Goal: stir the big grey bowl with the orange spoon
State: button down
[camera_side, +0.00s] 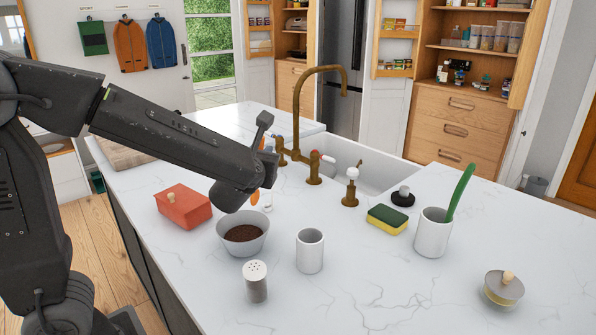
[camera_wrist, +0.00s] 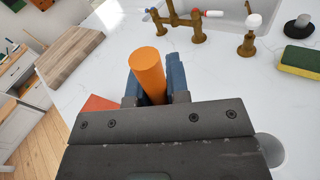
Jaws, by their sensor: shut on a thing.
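The big grey bowl (camera_side: 230,248) stands on the counter in the side view, with dark brown grainy contents. My gripper is shut on the orange spoon, whose thick round handle (camera_wrist: 148,72) stands up between the blue fingers (camera_wrist: 153,92) in the wrist view. In the side view a small orange part of the spoon (camera_side: 255,197) shows just right of my wrist, above and behind the bowl's right rim. My wrist hides most of the fingers there. The spoon's lower end is not clearly visible, and I cannot make out the bowl in the wrist view.
A red lidded box (camera_side: 183,208) is left of the bowl. A white cup (camera_side: 310,252) and a shaker (camera_side: 255,283) stand close in front and right. A sponge (camera_side: 388,219), a white crock (camera_side: 432,235) and a lidded pot (camera_side: 503,289) are farther right. The brass tap (camera_side: 297,110) and sink lie behind.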

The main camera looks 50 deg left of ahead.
jog(key=s+a+n+g, duration=0.1)
jog(key=s+a+n, duration=0.1)
jog(key=s+a, duration=0.15)
notch_tip(320, 180, down, 10)
jog(key=w, duration=0.1)
jog(key=shift+f+y, duration=0.2)
jog(key=shift+y, duration=0.1)
dwell(0.5)
jog(key=shift+d+m, duration=0.15)
jog(key=shift+m, duration=0.15)
